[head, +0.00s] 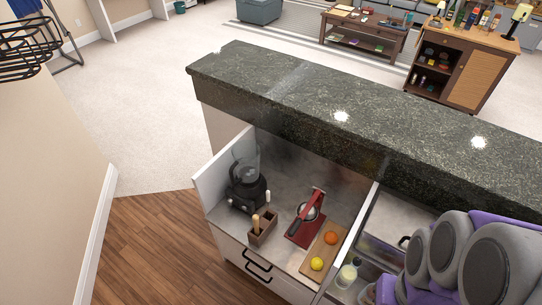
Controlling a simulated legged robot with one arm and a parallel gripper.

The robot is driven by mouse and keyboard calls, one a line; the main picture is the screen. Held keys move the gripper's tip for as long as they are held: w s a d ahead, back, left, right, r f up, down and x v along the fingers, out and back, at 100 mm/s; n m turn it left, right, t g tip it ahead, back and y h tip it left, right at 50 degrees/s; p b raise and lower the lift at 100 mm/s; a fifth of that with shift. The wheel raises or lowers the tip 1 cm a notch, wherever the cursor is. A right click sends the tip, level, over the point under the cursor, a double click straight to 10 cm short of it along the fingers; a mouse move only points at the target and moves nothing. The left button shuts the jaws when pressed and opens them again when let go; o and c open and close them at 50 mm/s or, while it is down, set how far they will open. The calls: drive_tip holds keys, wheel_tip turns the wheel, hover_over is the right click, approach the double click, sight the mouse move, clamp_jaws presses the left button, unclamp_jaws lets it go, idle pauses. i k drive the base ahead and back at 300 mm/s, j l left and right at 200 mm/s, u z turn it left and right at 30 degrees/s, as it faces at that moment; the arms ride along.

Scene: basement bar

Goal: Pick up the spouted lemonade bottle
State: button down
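A small bottle with pale yellow contents (347,275) stands in the right-hand drawer or compartment at the bottom centre-right of the head view. It looks like the lemonade bottle, but it is too small to make out a spout. A pale top shows just above it. My grey and purple arm links fill the lower right corner, to the right of the bottle. The fingers of my gripper do not show, so I cannot see whether they hold anything.
A dark stone countertop (330,110) overhangs behind. Open floor (150,245) lies left.

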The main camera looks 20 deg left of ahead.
sight(348, 273)
drive_tip(key=z, duration=0.8)
drive_tip(key=k+j+z, duration=0.85)
drive_tip(key=k, duration=0.45)
